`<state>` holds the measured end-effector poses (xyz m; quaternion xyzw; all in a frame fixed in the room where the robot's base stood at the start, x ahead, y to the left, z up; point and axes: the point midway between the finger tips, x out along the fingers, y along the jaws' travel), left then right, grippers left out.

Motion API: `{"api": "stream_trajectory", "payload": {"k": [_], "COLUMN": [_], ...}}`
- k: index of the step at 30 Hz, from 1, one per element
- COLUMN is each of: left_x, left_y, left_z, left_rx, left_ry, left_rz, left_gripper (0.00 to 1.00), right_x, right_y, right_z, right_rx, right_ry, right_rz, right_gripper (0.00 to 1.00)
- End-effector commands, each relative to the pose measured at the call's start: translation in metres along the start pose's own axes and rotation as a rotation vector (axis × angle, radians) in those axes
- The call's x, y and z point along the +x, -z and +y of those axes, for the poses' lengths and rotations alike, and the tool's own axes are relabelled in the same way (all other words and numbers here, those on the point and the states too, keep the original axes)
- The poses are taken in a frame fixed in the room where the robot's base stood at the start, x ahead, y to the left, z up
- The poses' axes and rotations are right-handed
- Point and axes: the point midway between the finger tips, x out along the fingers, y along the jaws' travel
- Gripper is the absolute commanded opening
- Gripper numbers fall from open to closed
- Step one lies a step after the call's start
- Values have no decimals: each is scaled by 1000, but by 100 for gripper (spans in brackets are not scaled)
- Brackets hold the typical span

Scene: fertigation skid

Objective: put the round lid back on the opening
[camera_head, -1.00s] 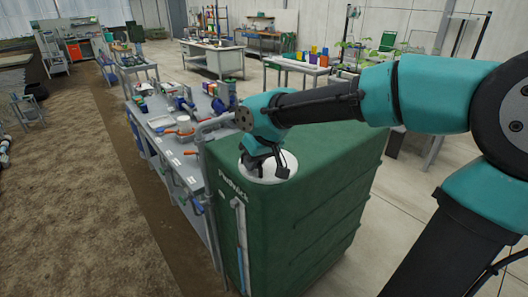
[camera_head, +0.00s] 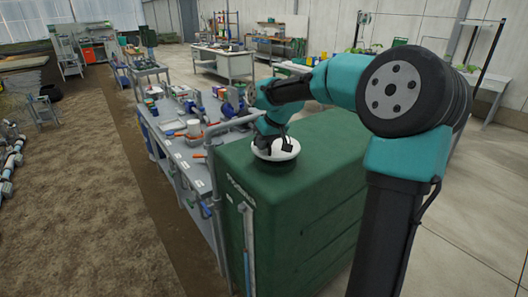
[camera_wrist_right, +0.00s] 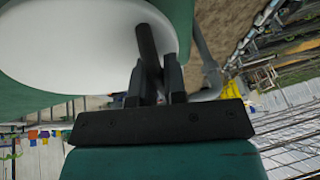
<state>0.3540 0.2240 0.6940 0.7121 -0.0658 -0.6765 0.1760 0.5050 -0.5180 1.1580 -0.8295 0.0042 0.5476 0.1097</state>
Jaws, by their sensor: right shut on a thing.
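The round white lid (camera_head: 263,155) is at the near left part of the top of the green tank (camera_head: 315,170), under my right gripper (camera_head: 281,146). In the right wrist view the white lid (camera_wrist_right: 70,45) fills the upper left, with a dark bar handle (camera_wrist_right: 148,45) rising from it. My right gripper (camera_wrist_right: 157,85) is shut on that handle there. The opening itself is hidden beneath the lid. I cannot tell whether the lid is seated or slightly raised. My left gripper is not in view.
A grey workbench (camera_head: 185,160) with pipes, valves and small items stands left of the tank. A grey pipe (camera_head: 232,124) runs close to the tank's top left edge. Bare soil (camera_head: 90,210) lies at left, and open floor (camera_head: 455,215) at right.

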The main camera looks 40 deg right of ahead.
Motion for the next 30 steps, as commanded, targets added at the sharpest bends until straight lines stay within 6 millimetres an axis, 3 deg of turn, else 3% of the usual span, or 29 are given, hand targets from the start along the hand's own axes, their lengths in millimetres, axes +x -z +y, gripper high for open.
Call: {"api": "stream_trajectory", "payload": {"k": [11, 21, 28, 29, 30], "left_x": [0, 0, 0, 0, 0], "left_y": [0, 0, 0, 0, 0], "left_z": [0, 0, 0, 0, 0], "left_rx": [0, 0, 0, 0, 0], "left_ry": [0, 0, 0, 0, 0], "left_rz": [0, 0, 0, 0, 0], "left_gripper": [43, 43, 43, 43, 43], "right_x": [2, 32, 33, 33, 33], "right_y": [4, -9, -9, -9, -9], "right_z": [4, 10, 10, 10, 10], "right_rx": [-1, 0, -1, -1, -1], "right_ry": [0, -1, -1, 0, 0], "right_rz": [1, 0, 2, 1, 1], "right_gripper": [0, 0, 0, 13, 17]}}
